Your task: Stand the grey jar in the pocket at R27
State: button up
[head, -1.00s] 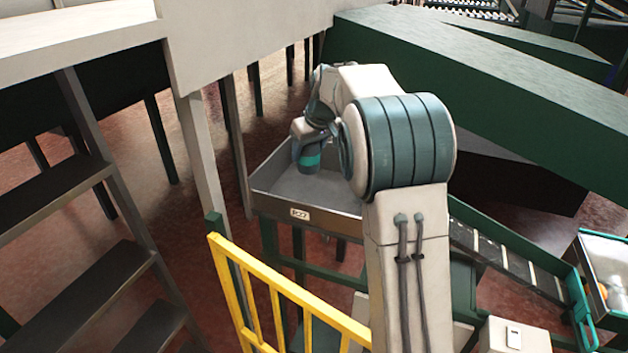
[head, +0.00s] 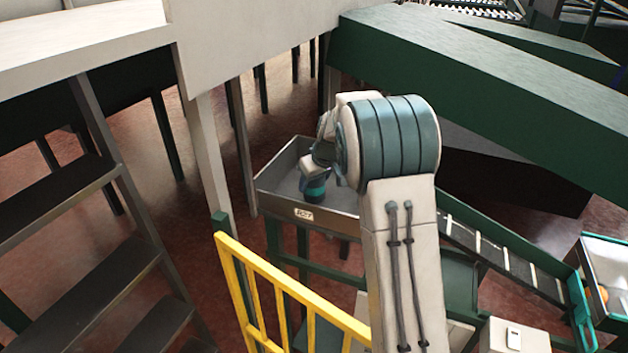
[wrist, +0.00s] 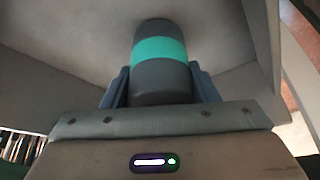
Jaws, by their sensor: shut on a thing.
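The grey jar (wrist: 160,88) with a teal band is between the fingers of my gripper (wrist: 161,94) in the wrist view, and the gripper is shut on it. In the head view the jar (head: 314,190) shows dark below my gripper (head: 314,178), over the metal pocket (head: 335,224) just behind its front wall. The pocket's front plate (head: 304,214) reads R27. The jar looks about upright. I cannot tell whether its base touches the pocket floor; the front wall may hide its lowest part.
A yellow railing (head: 285,292) stands in front of the pocket, with dark steps (head: 100,262) to the left. A pale post (head: 208,155) rises left of the pocket. A conveyor (head: 500,258) runs down to a bin (head: 606,262) at the right.

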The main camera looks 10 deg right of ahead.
jog(key=o, duration=1.1)
jog(key=shift+f, duration=0.1)
jog(key=shift+c, duration=0.2)
jog(key=shift+s+r, duration=0.1)
jog(key=shift+r, duration=0.3)
jog(key=b+v, duration=0.1)
jog(key=v, duration=1)
jog(key=shift+s+r+b, duration=0.25)
jog(key=shift+b, duration=0.15)
jog(key=s+f+m+h, duration=0.1)
jog(key=s+f+m, duration=0.1)
jog(key=s, duration=1.5)
jog(key=s+a+f+m, duration=0.1)
jog(key=s+f+m, duration=0.1)
jog(key=s, duration=1.4)
jog(key=shift+s+a+f+g+h, duration=0.2)
jog(key=shift+s+f+g+h, duration=0.2)
jog(key=shift+f, duration=0.4)
